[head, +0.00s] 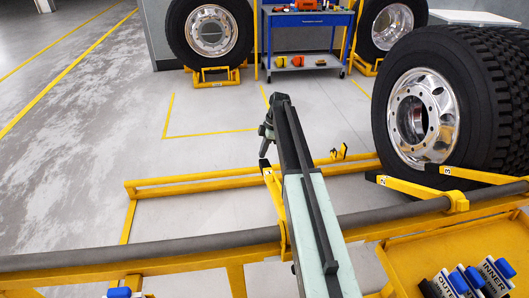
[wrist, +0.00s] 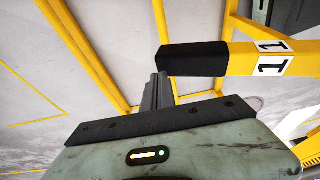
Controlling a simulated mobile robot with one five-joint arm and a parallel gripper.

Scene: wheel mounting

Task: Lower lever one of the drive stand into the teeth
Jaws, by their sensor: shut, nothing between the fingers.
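Lever one (wrist: 235,60) is a yellow bar with a black end and a "1" label, reaching in from the right in the wrist view. In the head view, lever one (head: 273,195) stands out from the dark bar, partly hidden by my arm. My gripper (wrist: 158,80) is shut and empty, its fingers close beside the black end. Whether they touch it I cannot tell. My gripper (head: 264,150) also shows small in the head view, just above the lever's end. The drive stand (head: 190,185) is a yellow frame on the floor. I cannot make out its teeth.
Levers marked 2 (head: 415,189) and 3 (head: 480,175) lie to the right, by a large twin wheel (head: 440,115). A yellow tray (head: 410,262) holds labelled tools at the lower right. A blue cart (head: 308,20) and other wheels stand behind. Floor is open at left.

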